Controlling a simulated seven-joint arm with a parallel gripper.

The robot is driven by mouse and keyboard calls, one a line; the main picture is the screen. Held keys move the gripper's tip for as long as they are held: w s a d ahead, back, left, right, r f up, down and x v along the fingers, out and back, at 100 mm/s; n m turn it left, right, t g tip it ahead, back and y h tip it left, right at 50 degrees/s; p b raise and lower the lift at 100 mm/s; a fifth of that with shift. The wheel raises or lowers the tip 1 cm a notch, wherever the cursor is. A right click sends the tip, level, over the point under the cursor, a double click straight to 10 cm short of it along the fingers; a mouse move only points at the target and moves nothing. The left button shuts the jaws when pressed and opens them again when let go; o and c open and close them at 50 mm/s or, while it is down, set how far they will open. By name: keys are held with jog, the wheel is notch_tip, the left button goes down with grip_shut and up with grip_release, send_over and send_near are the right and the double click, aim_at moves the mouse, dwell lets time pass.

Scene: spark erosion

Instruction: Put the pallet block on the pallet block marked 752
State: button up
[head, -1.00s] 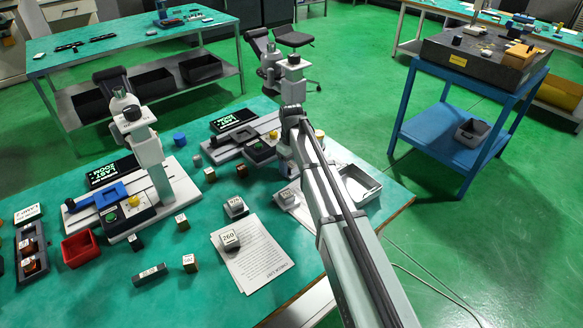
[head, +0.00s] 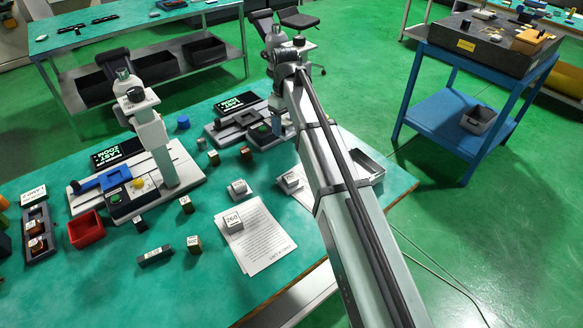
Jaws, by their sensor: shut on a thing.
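Light grey numbered blocks lie on the green table. One marked 260 (head: 233,221) sits on a printed sheet (head: 262,246). Another grey block (head: 238,188) stands behind it, and a third grey block (head: 291,181) lies beside my arm on the right. I cannot read 752 on any block; the labels on the two further ones are too small. My arm (head: 335,175) reaches from the bottom right to the far side of the table. My gripper and anything in it are hidden behind the arm.
A microscope stand (head: 155,145) rises at the left, and a second stand is partly behind my arm. A red bin (head: 86,230), dark block (head: 155,255) and block marked 500 (head: 194,245) stand left. A grey tray (head: 366,166) lies right of my arm.

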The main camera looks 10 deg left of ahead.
jog(key=r, duration=0.2)
send_over(290, 177)
jog(key=m, duration=0.1)
jog(key=shift+f, duration=5.35)
jog(key=shift+f, duration=0.1)
jog(key=o, duration=1.4)
jog(key=shift+o, duration=0.2)
notch_tip(290, 177, up, 12)
